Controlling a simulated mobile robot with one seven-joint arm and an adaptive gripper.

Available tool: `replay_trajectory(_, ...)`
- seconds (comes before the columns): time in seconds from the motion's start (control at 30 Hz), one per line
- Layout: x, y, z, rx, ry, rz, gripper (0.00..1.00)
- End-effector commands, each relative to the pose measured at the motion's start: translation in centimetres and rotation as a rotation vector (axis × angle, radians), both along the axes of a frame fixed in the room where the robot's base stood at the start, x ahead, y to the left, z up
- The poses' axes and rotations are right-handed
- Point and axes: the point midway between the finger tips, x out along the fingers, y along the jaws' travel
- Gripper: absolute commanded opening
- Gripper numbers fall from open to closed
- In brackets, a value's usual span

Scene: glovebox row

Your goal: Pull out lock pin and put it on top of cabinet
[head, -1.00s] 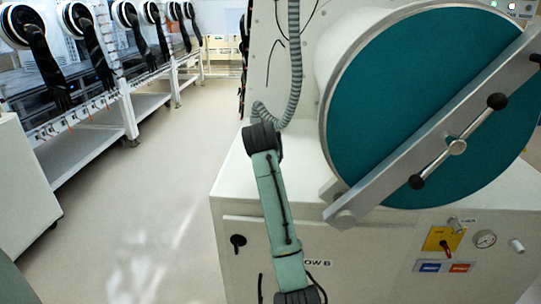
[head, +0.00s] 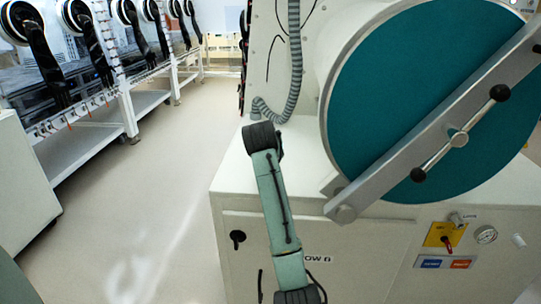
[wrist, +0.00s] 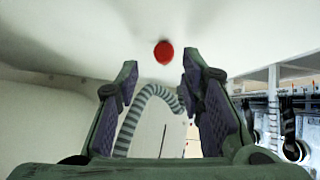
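In the wrist view my gripper (wrist: 150,85) is open, with nothing between its fingers. A round red knob (wrist: 164,52) shows against a white surface just beyond the fingertips, centred between them and apart from them. It may be the head of the lock pin; no pin shaft shows. In the head view I cannot make out the pin or my gripper. The white cabinet (head: 370,235) stands under the large round teal door (head: 420,90). Its bare top (head: 235,175) shows left of the door.
A slanted metal bar (head: 400,150) with a black-knobbed handle (head: 459,139) crosses the door. A grey ribbed hose (head: 294,60) hangs behind my arm and also shows between the fingers in the wrist view (wrist: 130,125). Gloveboxes stand at left beyond clear floor (head: 150,200).

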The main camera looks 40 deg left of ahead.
Motion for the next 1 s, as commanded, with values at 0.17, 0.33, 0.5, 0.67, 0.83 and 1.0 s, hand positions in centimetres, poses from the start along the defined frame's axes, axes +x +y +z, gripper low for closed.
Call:
replay_trajectory(0.17, 0.0, 0.0, 0.0, 0.0, 0.0, 0.0, 0.41)
replay_trajectory(0.33, -0.1, 0.0, 0.0, 0.0, 0.0, 0.0, 0.41)
replay_trajectory(0.5, -1.1, -0.6, 1.1, 0.002, -0.002, 0.001, 0.41)
replay_trajectory(0.67, -3.3, -1.8, 3.2, 0.003, -0.004, 0.001, 0.41)
replay_trajectory(0.83, -5.7, -3.2, 5.4, 0.003, -0.003, 0.001, 0.41)
replay_trajectory(1.0, -7.4, -4.2, 7.0, 0.002, -0.001, 0.001, 0.41)
